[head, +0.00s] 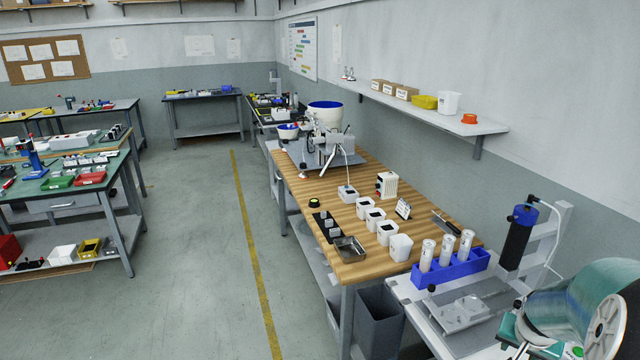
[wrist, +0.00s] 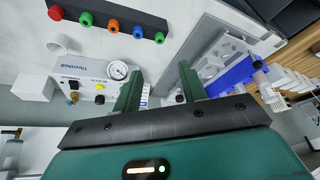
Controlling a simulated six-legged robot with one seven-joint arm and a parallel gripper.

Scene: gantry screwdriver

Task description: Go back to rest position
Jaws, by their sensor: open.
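My gripper (wrist: 160,75) shows in the wrist view with its two green fingers apart and nothing between them. A pale surface and part of a grey frame lie beyond the fingertips. In the head view a black and blue cylindrical tool, which looks like the screwdriver (head: 518,238), hangs upright on a grey gantry (head: 545,245) at the right, with a white cable. I cannot pick out my gripper for certain in the head view.
A wooden workbench (head: 335,215) carries white containers and a blue rack (head: 450,268) stands beyond its near end. Open floor (head: 205,250) stretches left of the bench.

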